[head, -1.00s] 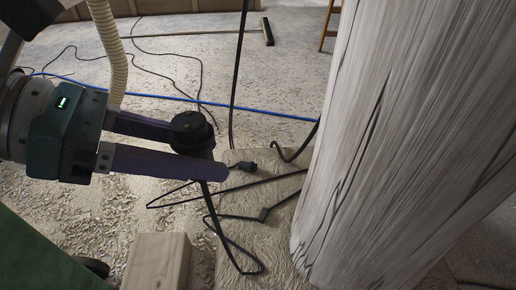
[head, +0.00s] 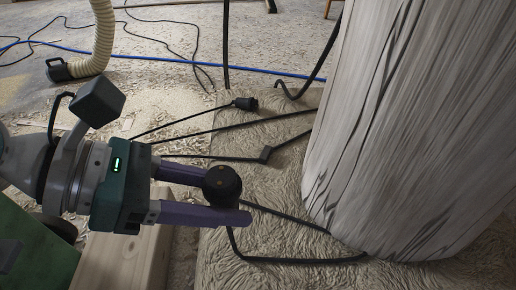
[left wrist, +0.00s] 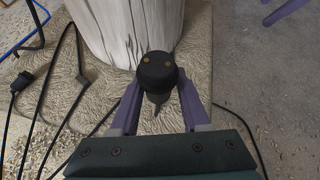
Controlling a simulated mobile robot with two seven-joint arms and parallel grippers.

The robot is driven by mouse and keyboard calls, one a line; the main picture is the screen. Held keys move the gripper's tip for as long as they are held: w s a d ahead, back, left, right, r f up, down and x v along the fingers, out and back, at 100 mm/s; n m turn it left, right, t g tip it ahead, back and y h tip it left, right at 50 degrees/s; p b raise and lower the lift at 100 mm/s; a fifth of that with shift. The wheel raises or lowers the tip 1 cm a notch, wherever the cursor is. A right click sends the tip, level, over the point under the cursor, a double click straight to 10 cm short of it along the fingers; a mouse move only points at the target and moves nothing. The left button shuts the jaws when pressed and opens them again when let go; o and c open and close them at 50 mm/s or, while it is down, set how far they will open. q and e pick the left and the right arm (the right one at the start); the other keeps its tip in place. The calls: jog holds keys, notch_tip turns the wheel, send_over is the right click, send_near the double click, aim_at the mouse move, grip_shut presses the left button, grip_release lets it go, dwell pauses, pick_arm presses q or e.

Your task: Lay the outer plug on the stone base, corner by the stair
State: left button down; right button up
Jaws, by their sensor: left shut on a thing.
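My left gripper (head: 232,202) is shut on a round black plug (head: 222,183) with two brass-coloured pins. The plug also shows between the fingers in the left wrist view (left wrist: 157,70), pins facing the camera, with its cord end tapering away. The plug is over the stone base (head: 270,222), a rough pale slab; I cannot tell whether it touches. A black cable (head: 290,262) runs below the gripper across the slab. A second black plug (head: 246,104) lies near the slab's far edge. A purple piece at the wrist view's top right seems to be my right gripper (left wrist: 284,10), mostly cut off.
A thick pale wooden post (head: 410,130) stands on the slab at the right. A squared timber (head: 120,262) lies at the slab's left. Black cables, a blue cable (head: 200,64) and a ribbed hose (head: 102,40) cross the chip-strewn floor.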

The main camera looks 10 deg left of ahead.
pick_arm(q)
notch_tip(320, 180, down, 14)
jog(key=b, duration=0.9)
jog(key=shift+f, duration=0.25)
jog(key=shift+f+b, duration=1.7)
jog(key=shift+f, duration=0.45)
jog(key=shift+c, duration=1.8)
grip_release()
jog(key=shift+r, duration=0.1)
